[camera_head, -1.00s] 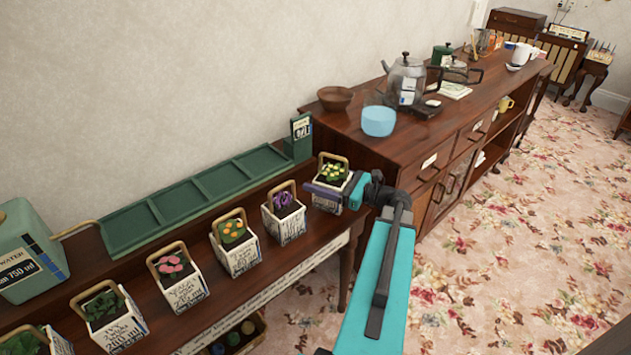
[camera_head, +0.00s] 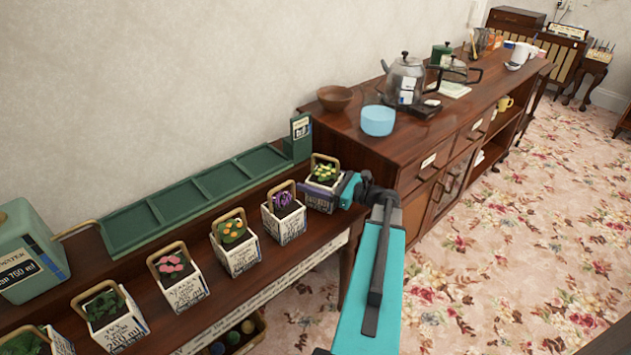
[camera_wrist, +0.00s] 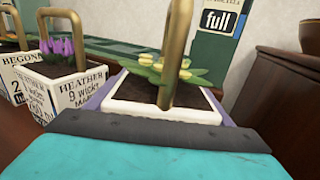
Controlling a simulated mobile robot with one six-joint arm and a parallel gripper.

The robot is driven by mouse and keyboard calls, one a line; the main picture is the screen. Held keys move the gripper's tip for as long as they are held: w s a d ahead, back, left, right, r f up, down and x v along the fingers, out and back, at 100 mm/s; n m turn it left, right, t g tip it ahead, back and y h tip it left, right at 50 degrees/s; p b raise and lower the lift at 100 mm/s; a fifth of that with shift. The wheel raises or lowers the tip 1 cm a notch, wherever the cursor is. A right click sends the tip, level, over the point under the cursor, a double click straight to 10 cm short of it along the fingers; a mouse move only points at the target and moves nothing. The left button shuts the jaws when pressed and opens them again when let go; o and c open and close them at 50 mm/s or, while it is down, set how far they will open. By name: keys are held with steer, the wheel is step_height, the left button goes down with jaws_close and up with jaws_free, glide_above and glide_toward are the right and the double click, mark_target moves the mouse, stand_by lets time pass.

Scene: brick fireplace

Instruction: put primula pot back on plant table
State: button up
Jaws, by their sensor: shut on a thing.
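The primula pot (camera_head: 318,200) is a white labelled box with yellow flowers, green leaves and a tan hoop handle. It is upright at the right end of the row on the dark wooden plant table (camera_head: 165,325). My gripper (camera_head: 324,186) reaches it from the right and is shut on its sides. In the wrist view the pot (camera_wrist: 165,108) sits between my purple fingers, behind the dark edge of my gripper. Its lower part is hidden there. I cannot tell whether its base touches the table.
The purple-flowered heather pot (camera_head: 284,215) stands close on the left, with several more pots beyond it. A green divided tray (camera_head: 180,202) runs behind the row, ending in a green box marked full (camera_wrist: 218,35). A wooden sideboard (camera_head: 420,165) stands on the right.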

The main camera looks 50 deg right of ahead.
steer(key=shift+f, duration=0.65)
steer(key=shift+f, duration=0.15)
steer(key=o, duration=1.8)
steer(key=shift+o, duration=0.2)
steer(key=b+v, duration=0.1)
steer(key=v, duration=1.1)
steer(key=shift+s, duration=0.1)
